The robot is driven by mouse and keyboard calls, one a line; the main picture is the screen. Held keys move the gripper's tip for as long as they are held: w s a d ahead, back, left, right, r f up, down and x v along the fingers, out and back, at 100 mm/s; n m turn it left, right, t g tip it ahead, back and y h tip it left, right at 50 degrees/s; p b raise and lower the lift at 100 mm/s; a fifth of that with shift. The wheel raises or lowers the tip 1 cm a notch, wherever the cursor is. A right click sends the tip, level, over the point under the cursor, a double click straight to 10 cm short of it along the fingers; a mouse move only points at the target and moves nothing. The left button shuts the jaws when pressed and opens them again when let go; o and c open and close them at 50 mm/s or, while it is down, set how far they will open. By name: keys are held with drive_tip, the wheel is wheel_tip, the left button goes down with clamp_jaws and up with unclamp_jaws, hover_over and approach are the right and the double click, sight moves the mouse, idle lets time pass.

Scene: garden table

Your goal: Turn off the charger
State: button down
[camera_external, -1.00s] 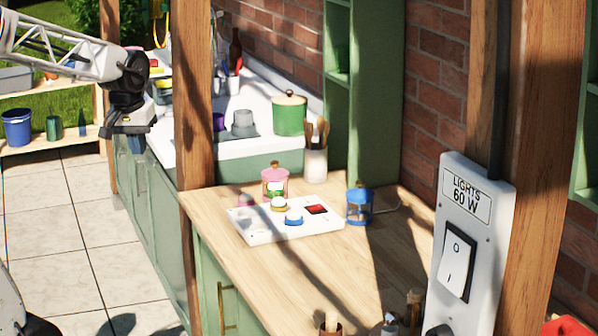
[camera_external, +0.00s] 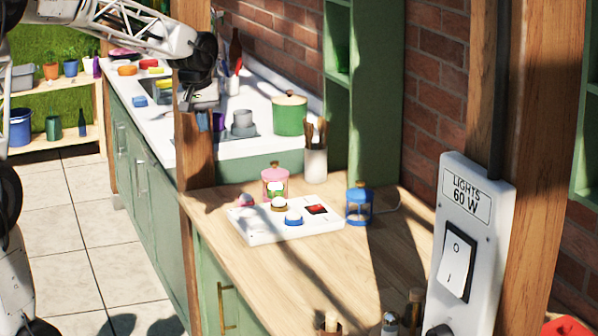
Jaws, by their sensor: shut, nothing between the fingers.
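A flat white board, which looks like the charger (camera_external: 265,235), lies on the wooden counter in the external view. A small red switch-like patch (camera_external: 317,210) is at its right end; its position is too small to read. Round pads with pale domes, one blue-rimmed (camera_external: 293,219) and one yellowish-brown (camera_external: 279,205), sit on the board. A pink lantern (camera_external: 274,184) stands at its back edge and a blue lantern (camera_external: 358,205) just right of it. My gripper (camera_external: 203,112) is shut and empty, up and left of the board, in front of the wooden post.
A wooden post (camera_external: 193,170) rises at the counter's left corner. A utensil jar (camera_external: 315,163) and green pot (camera_external: 289,115) stand behind. A wall box labelled LIGHTS 60 W (camera_external: 470,220) is at right.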

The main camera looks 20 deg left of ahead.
drive_tip(key=w+d+f+n, duration=0.1)
drive_tip(key=w+d+f, duration=0.25)
drive_tip(key=w, duration=0.45)
drive_tip(key=w+d+f+n, duration=0.1)
drive_tip(key=w+d+f, duration=0.1)
drive_tip(key=w+d, duration=0.35)
drive_tip(key=n, duration=0.2)
hover_over(319, 206)
drive_tip(key=s+a, duration=0.1)
wheel_tip(319, 206, down, 9)
drive_tip(key=shift+s+g, duration=0.2)
drive_tip(key=shift+g, duration=0.2)
drive_tip(key=shift+a, duration=0.1)
drive_tip(key=f, duration=0.9)
drive_tip(key=w+d+f, duration=0.1)
drive_tip(key=f, duration=0.3)
drive_tip(key=shift+w+d+f, duration=0.1)
drive_tip(key=shift+f, duration=0.25)
drive_tip(key=shift+f, duration=0.4)
